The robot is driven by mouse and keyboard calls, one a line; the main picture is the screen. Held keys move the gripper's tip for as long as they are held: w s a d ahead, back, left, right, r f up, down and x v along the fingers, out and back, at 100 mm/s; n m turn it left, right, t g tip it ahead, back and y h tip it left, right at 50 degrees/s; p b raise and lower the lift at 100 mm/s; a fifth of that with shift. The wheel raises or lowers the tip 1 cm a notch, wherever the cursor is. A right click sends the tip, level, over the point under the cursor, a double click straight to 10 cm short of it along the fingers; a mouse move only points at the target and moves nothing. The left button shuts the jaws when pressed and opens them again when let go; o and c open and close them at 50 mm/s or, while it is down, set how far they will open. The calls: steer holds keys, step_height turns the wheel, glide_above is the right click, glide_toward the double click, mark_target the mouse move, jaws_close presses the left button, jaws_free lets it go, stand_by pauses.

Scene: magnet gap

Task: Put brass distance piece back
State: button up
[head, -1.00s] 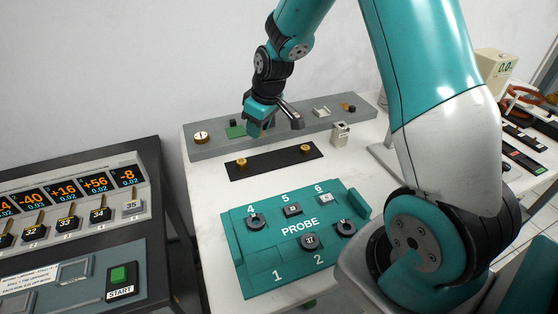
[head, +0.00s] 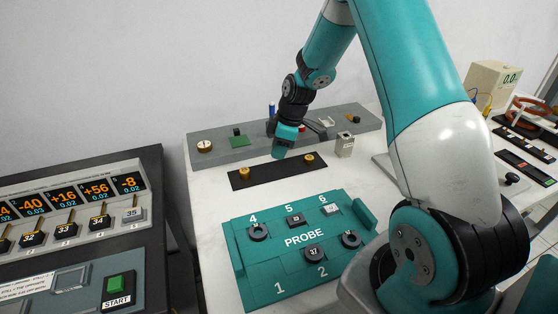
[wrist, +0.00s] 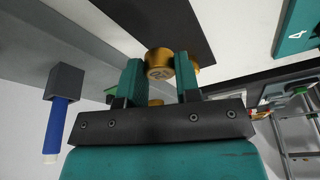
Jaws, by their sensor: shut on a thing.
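My gripper (head: 279,153) is low over the bench, between the grey rail and the black strip. In the wrist view its two teal fingers (wrist: 160,75) are shut on a brass distance piece (wrist: 160,60), a round piece with a mark on its face. In the head view the held piece is hidden. The black strip (head: 277,170) carries a brass piece at its left end (head: 244,173) and another at its right end (head: 309,159). More brass shows behind and below the held piece in the wrist view; I cannot tell which piece it is.
The grey rail (head: 222,155) behind carries a round dial (head: 204,147), a green pad (head: 238,141) and small fittings. A blue-handled item (wrist: 56,128) stands near my gripper. A small metal block (head: 345,145) stands to the right. The teal PROBE tray (head: 262,275) lies in front.

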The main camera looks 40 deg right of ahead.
mark_target(279, 169)
steer(key=shift+f, duration=2.3)
steer(key=shift+f, duration=0.2)
steer(key=o, duration=1)
steer(key=shift+o, duration=0.2)
steer(key=shift+r, duration=0.1)
